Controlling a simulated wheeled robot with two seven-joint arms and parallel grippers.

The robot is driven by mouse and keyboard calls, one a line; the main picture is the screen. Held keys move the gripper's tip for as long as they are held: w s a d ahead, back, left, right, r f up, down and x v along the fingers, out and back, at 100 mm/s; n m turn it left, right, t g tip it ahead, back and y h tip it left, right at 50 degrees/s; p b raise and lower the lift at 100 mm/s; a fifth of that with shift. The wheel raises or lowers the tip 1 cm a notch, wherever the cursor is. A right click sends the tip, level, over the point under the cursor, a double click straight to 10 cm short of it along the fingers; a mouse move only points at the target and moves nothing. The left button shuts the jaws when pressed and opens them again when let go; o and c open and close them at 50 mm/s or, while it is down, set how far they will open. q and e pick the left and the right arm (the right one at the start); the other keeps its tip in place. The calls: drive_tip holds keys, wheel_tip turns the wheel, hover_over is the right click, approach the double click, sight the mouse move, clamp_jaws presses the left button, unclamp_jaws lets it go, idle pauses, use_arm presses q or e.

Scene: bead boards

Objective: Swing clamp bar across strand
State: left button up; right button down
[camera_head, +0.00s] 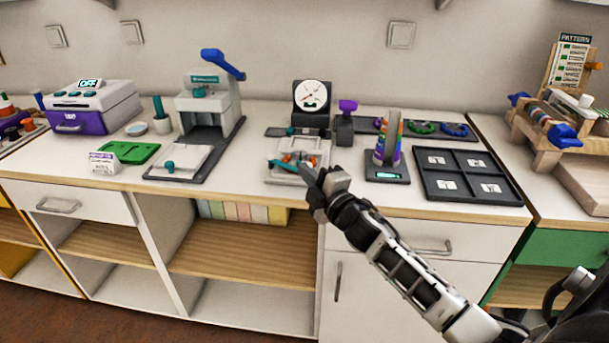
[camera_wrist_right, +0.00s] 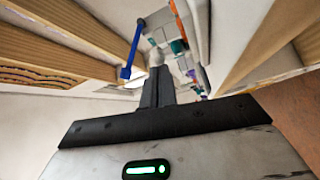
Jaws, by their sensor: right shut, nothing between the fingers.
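A pale board (camera_head: 275,179) sits at the counter's front edge, with a teal bar (camera_head: 284,167) and small orange parts (camera_head: 308,160) on it. The teal bar appears to be the clamp bar; its right end lies close to my right gripper (camera_head: 311,175). My right gripper is shut and empty, at the board's front right corner; whether it touches the bar I cannot tell. In the right wrist view its fingers (camera_wrist_right: 157,84) are together. I cannot clearly make out a strand on the board. My left gripper is out of view.
Behind the board stand a round dial gauge (camera_head: 312,95) and a purple-knobbed device (camera_head: 345,122). A rainbow bead arch (camera_head: 380,148) and a black divided tray (camera_head: 468,199) are to the right. A press (camera_head: 208,95) with a blue lever stands left.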

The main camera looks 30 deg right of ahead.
drive_tip(key=shift+d, duration=0.25)
idle(0.3)
